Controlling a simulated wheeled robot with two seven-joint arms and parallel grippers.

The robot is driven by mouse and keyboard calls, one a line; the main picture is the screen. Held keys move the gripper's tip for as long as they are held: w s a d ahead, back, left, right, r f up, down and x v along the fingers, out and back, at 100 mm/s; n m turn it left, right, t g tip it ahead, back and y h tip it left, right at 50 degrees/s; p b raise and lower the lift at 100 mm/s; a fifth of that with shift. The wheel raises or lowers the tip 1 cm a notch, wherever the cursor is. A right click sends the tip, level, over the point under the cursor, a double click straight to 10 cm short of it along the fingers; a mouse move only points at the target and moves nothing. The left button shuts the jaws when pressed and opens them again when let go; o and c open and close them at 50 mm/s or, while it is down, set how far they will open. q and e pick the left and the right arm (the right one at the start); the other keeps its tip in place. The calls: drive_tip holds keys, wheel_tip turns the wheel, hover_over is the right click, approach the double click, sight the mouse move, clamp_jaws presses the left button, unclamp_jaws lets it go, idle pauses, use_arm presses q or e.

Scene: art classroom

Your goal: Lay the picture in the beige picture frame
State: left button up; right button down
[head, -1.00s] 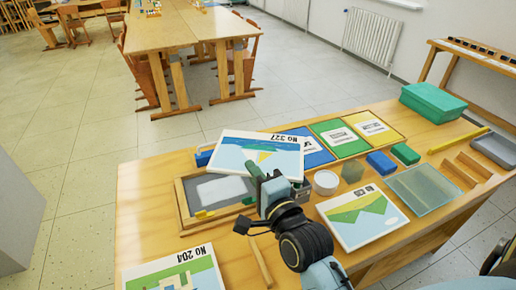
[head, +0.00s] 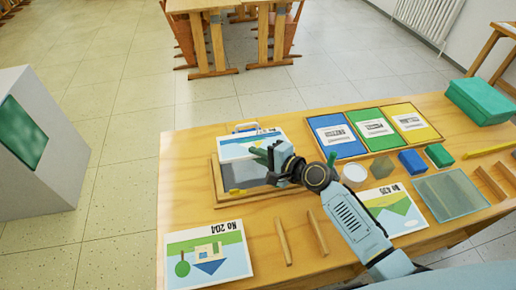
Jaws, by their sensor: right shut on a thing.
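The picture (head: 240,149), a white card with a landscape print, is in the grasp of my right gripper (head: 268,156), which is shut on its near right part. The picture lies over the far part of the beige picture frame (head: 217,182), covering its far rim. Whether it touches the frame or hovers just above it, I cannot tell. My left gripper is not in view.
Picture No 204 (head: 208,257) lies at the front left, picture No 435 (head: 393,209) right of my arm. Two wooden strips (head: 283,242) lie in front. A blue-handled item (head: 247,126) is behind the picture.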

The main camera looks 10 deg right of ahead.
drive_tip(key=shift+f, duration=0.25)
drive_tip(key=shift+f+b, duration=3.65)
drive_tip(key=shift+b, duration=0.05)
drive_tip(key=shift+d, duration=0.15)
drive_tip(key=c, duration=1.5)
unclamp_jaws()
drive_tip(key=shift+o, duration=0.2)
